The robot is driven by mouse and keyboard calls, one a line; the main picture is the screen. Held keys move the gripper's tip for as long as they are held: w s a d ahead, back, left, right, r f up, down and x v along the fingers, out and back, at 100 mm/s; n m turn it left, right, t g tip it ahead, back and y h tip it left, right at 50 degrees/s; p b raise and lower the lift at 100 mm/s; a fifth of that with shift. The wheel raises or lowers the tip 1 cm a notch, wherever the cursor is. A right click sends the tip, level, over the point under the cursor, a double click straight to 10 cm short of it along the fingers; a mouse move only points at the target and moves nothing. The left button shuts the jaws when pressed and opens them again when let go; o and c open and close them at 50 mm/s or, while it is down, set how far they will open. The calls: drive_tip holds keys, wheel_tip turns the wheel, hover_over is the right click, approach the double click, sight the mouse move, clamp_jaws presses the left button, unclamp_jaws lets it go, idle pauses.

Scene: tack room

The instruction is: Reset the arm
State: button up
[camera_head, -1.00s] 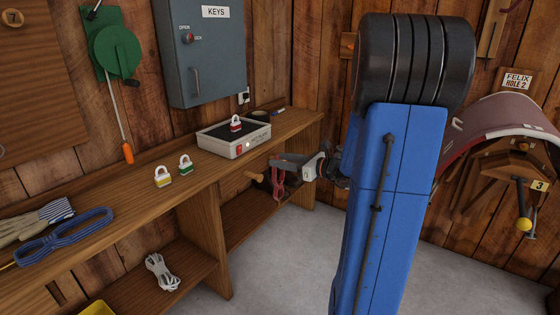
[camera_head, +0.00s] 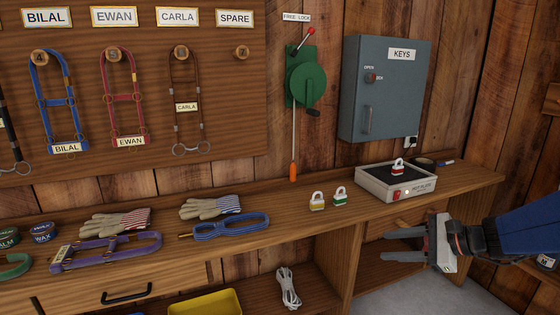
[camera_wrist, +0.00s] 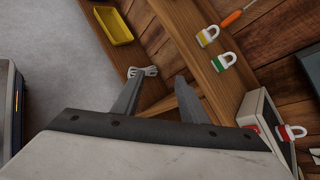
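My gripper (camera_head: 385,245) is in front of the bench's right part in the head view, below the top's front edge, with its fingers pointing left. The two fingers stand apart with nothing between them. In the wrist view my gripper (camera_wrist: 157,98) also shows open and empty, its fingers apart over the bench's front. My blue arm reaches in from the right of the head view.
The bench (camera_head: 300,231) holds a white box (camera_head: 378,184) with a red padlock (camera_head: 398,167), yellow (camera_head: 317,201) and green (camera_head: 340,198) padlocks, gloves and halters. A grey key cabinet (camera_head: 358,128) and green winch (camera_head: 303,78) hang above. White rope (camera_head: 289,288) lies below.

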drive_tip(key=s+a+f+n+g+h, duration=0.1)
drive_tip(key=s+a+n+g+h, duration=0.15)
drive_tip(key=s+n, duration=0.3)
drive_tip(key=s+a+f+n+g+h, duration=0.1)
drive_tip(key=s+a+f+n+g, duration=0.1)
drive_tip(key=s+a+n, duration=0.4)
drive_tip(key=s+d+r+n+t+h, duration=0.1)
drive_tip(key=s+d+n+h, duration=0.4)
drive_tip(key=s, duration=0.5)
drive_tip(key=d+n, duration=0.2)
drive_tip(key=n, duration=0.1)
